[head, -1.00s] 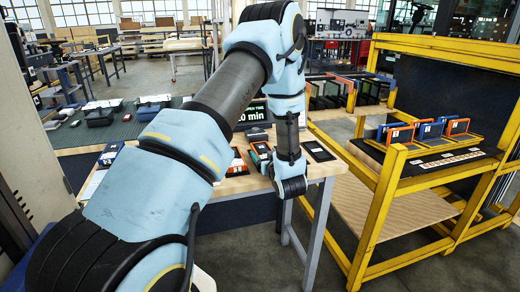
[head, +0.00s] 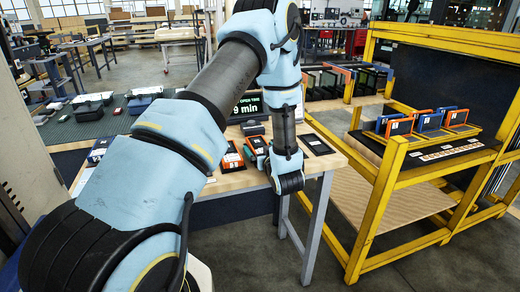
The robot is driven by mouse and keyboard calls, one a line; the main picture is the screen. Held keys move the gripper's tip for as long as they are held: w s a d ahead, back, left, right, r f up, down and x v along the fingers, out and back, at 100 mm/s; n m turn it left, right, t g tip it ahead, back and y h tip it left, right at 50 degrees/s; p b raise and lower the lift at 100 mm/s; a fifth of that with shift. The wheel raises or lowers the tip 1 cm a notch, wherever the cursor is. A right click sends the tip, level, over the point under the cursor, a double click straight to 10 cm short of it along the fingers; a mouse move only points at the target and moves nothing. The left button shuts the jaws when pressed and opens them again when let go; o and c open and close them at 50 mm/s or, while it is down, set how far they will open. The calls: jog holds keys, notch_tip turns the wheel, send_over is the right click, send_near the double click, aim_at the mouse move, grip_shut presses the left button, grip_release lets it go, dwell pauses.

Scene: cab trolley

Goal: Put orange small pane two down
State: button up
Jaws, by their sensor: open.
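An orange-framed pane (head: 232,158) with a white label lies on the wooden bench (head: 235,180), left of my wrist. Another orange piece (head: 256,147) with a dark face lies just right of it, partly covered by my wrist. My wrist hangs low at the bench's front edge. My gripper's fingers are hidden behind it. Orange panes (head: 400,126) and blue panes (head: 430,121) lean in a row on the yellow trolley (head: 392,165) at the right. I cannot read which label marks pane two.
A black tablet-like plate (head: 316,144) lies on the bench right of my wrist. The floor between bench and trolley looks clear.

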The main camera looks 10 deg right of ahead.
jog(key=shift+r, duration=0.1)
jog(key=shift+r+p, duration=0.2)
jog(key=shift+p, duration=0.1)
jog(key=b+v, duration=0.1)
jog(key=v, duration=0.5)
jog(key=b+v, duration=0.2)
jog(key=v, duration=0.4)
jog(key=shift+f, duration=0.25)
jog(key=shift+s, duration=0.1)
